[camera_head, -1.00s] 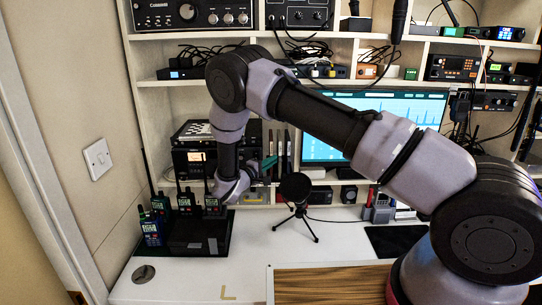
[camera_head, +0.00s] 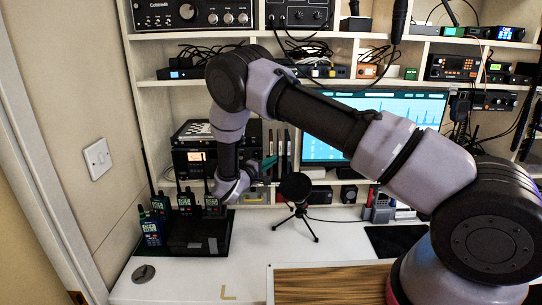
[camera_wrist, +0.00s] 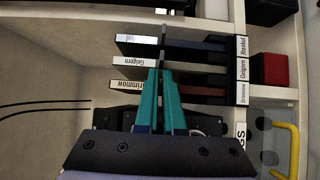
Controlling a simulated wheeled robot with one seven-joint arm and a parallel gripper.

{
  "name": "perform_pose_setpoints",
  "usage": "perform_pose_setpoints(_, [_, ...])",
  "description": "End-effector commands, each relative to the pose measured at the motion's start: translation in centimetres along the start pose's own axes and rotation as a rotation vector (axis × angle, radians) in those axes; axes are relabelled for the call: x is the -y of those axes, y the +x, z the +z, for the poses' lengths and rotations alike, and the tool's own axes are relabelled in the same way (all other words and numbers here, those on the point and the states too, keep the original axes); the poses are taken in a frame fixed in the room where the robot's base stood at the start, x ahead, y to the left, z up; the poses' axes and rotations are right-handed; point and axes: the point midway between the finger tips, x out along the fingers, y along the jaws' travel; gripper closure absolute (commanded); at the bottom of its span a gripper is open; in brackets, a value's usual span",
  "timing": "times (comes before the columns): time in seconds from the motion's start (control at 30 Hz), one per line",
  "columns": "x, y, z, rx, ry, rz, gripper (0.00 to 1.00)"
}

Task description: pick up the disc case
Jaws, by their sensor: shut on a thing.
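My gripper (camera_wrist: 161,72) has teal fingers, which reach up the middle of the wrist view, close together. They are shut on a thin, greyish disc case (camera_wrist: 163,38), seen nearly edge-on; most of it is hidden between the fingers. Dark cases with white printed spines, such as the upper one (camera_wrist: 205,47) and the reddish-brown lower one (camera_wrist: 202,88), lie behind and to both sides of the fingers. In the head view my gripper (camera_head: 268,162) is small, by the upright dark cases (camera_head: 286,143) in a cubby left of the monitor.
Pale shelf boards and dividers (camera_wrist: 275,93) surround the fingers closely. A red box (camera_wrist: 274,70) and a yellow handle (camera_wrist: 288,150) lie to the right.

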Motion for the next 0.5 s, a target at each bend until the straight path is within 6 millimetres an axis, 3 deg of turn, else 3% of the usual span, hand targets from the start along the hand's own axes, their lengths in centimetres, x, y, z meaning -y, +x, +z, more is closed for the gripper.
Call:
perform_pose_setpoints(0.27, [-0.3, 0.0, 0.0, 0.0, 0.0, 0.0, 1.0])
perform_pose_setpoints(0.5, [-3.0, 0.0, 0.0, 0.0, 0.003, 0.0, 1.0])
